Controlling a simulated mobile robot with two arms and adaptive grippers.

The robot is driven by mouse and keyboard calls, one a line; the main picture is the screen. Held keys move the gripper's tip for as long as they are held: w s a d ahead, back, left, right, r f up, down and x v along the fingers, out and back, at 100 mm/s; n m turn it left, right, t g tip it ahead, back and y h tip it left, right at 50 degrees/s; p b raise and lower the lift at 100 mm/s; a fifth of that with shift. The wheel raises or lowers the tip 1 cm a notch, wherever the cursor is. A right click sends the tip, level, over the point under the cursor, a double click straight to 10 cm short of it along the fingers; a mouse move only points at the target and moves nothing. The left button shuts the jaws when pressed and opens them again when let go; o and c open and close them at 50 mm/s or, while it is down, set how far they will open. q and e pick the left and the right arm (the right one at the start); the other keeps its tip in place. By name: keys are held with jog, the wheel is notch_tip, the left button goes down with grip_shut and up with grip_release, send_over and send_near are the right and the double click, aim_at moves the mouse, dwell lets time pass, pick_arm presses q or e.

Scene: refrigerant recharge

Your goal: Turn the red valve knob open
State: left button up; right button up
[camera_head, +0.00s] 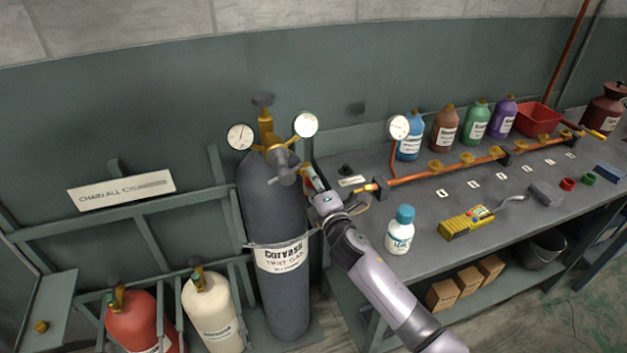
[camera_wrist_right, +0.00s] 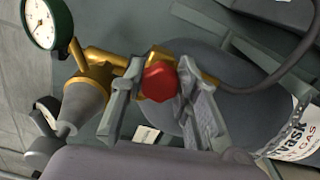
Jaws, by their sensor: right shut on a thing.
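The red valve knob (camera_wrist_right: 159,80) sits on a brass valve body near the top of a dark grey gas cylinder (camera_head: 272,215). In the right wrist view it lies between the two grey fingers of my right gripper (camera_wrist_right: 160,84), which is shut on it. Brass fittings (camera_head: 266,130) and two round gauges, left (camera_head: 240,136) and right (camera_head: 305,125), stand above the cylinder. My left gripper is not in view.
A grey workbench (camera_head: 425,220) on the right carries a white bottle (camera_head: 400,230), a yellow device (camera_head: 466,222), a copper pipe manifold (camera_head: 440,170) and several coloured bottles. A red cylinder (camera_head: 140,318) and a cream cylinder (camera_head: 211,310) stand at lower left.

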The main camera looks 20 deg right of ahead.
jog(key=n+p, duration=0.1)
jog(key=n, duration=0.3)
jog(key=shift+r, duration=0.1)
jog(key=shift+n, duration=1.3)
jog(key=shift+p, duration=0.3)
jog(key=o, duration=1.2)
jog(key=shift+s, duration=0.1)
jog(key=s, duration=1.1)
jog(key=shift+s+d, duration=0.2)
jog(key=shift+s, duration=0.2)
